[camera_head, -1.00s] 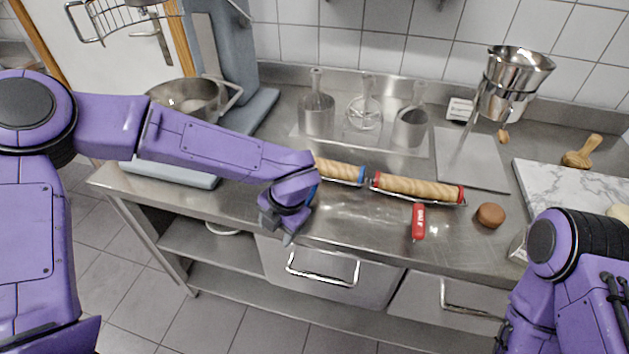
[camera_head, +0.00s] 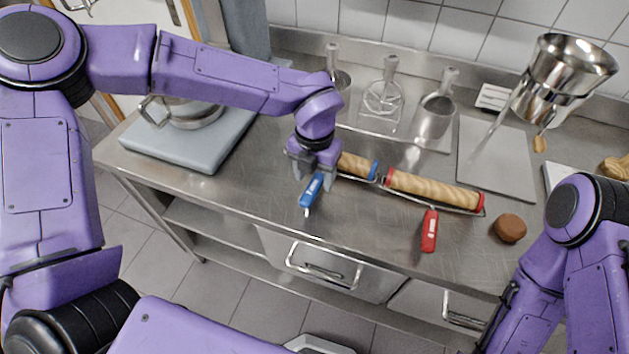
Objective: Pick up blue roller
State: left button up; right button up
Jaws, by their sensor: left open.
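The blue roller has a pale wooden-looking ribbed barrel (camera_head: 357,165) with a blue end band and a blue handle (camera_head: 311,194). It lies on the steel counter, left of a matching red roller (camera_head: 433,190) with a red handle (camera_head: 429,231). My left gripper (camera_head: 314,184) points down over the blue handle, jaws open. The handle shows between and just in front of its fingers; I cannot tell whether they touch it. The gripper hides the barrel's left end. My right arm enters at the lower right, but its gripper is out of view.
A brown round object (camera_head: 509,228) lies right of the red handle. Several steel utensils stand on a tray (camera_head: 385,118) behind the rollers. A metal funnel (camera_head: 570,70) stands at the back right. A grey scale (camera_head: 190,145) bearing a bowl is at left.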

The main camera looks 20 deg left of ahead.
aim_at(315, 182)
pick_arm(q)
jog(key=f, duration=0.1)
jog(key=f+p, duration=0.1)
jog(key=f, duration=0.2)
jog(key=shift+w+d+f, duration=0.1)
jog(key=shift+w+f, duration=0.15)
jog(key=shift+f, duration=0.3)
jog(key=shift+s, duration=0.2)
jog(key=shift+w, duration=0.1)
grip_shut()
jog(key=shift+r, duration=0.1)
